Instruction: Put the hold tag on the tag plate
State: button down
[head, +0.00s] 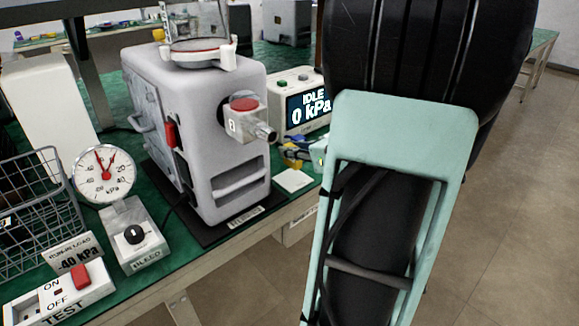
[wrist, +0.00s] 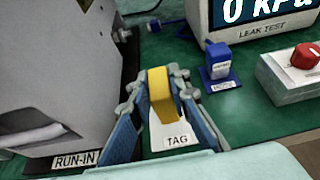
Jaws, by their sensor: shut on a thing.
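The yellow hold tag (wrist: 160,92) is between the blue-padded fingers of my gripper (wrist: 153,100) in the wrist view, and my gripper is shut on it. The white tag plate, labelled TAG (wrist: 178,141), lies on the green bench top. The tag stands in front of or over the plate's middle; I cannot tell whether it touches it. In the head view the tag plate (head: 293,181) is beside the pump's right side, and my gripper (head: 296,155) shows only in part behind my arm.
The grey pump (head: 225,130), on a mat labelled RUN-IN, stands close on the left. A leak-test display (head: 305,105) reads 0 kPa behind. A blue block (wrist: 218,62) stands behind right, and a white box with a red knob (wrist: 304,56) at the right.

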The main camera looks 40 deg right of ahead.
aim_at(300, 162)
jog(key=shift+f+b, duration=0.6)
jog(key=shift+f, duration=1.4)
jog(key=shift+f, duration=0.1)
jog(key=shift+f, duration=0.15)
jog(key=c, duration=1.8)
grip_release()
jog(key=shift+s+d+r, duration=0.1)
jog(key=shift+s+r, duration=0.15)
jog(key=shift+r, duration=0.25)
jog(key=shift+p+v, duration=1.6)
jog(key=shift+v, duration=4.05)
